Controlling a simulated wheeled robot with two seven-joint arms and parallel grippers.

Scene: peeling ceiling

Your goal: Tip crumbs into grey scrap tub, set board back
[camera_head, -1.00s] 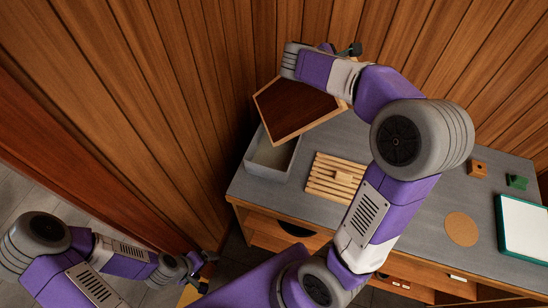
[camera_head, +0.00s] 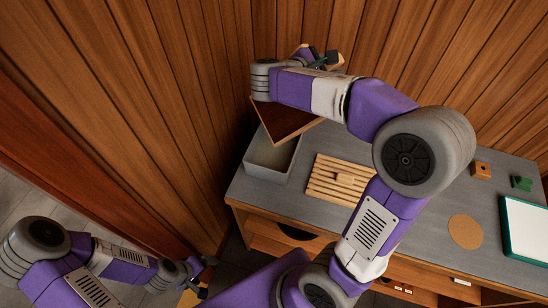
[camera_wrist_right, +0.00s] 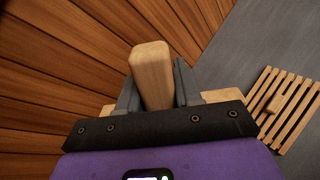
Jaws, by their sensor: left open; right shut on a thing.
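The board (camera_head: 283,121), dark brown with a pale wooden edge, is steeply tilted over the grey scrap tub (camera_head: 264,171) at the table's left end. My right gripper (camera_head: 326,60) is shut on its pale wooden handle, which shows between the fingers in the right wrist view (camera_wrist_right: 152,75). My forearm hides part of the board. The visible inside of the tub looks plain grey; I cannot make out crumbs. My left gripper (camera_head: 207,276) is open and empty, low at the left, off the table.
A slatted wooden rack (camera_head: 325,190) with a small wooden piece on it lies right of the tub. A round cork mat (camera_head: 465,231), a wooden block (camera_head: 481,170), a green item (camera_head: 521,184) and a green-edged white tray (camera_head: 527,228) are further right. Plank walls stand close behind.

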